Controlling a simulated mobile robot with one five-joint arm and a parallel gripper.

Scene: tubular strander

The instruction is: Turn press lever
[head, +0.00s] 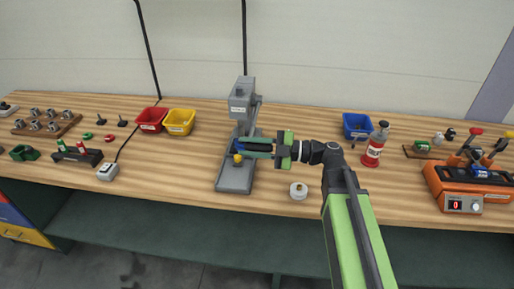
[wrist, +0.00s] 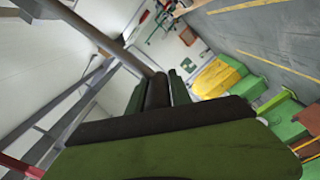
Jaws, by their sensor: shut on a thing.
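The grey bench press (head: 241,98) stands upright on the wooden bench, its base plate reaching toward the front edge. Its press lever (head: 256,112) is a thin grey bar on the right side of the column, angled down toward my gripper (head: 256,148). In the wrist view the lever (wrist: 110,40) runs in from the upper left to a dark grip (wrist: 158,92) between my fingers. My gripper (wrist: 158,98) is shut on that grip. A small yellow part (head: 238,159) and a blue part sit low on the press.
A white round piece (head: 298,190) lies right of the press. Red (head: 151,119) and yellow (head: 179,121) bins stand left. The bench between press and left fixtures is clear.

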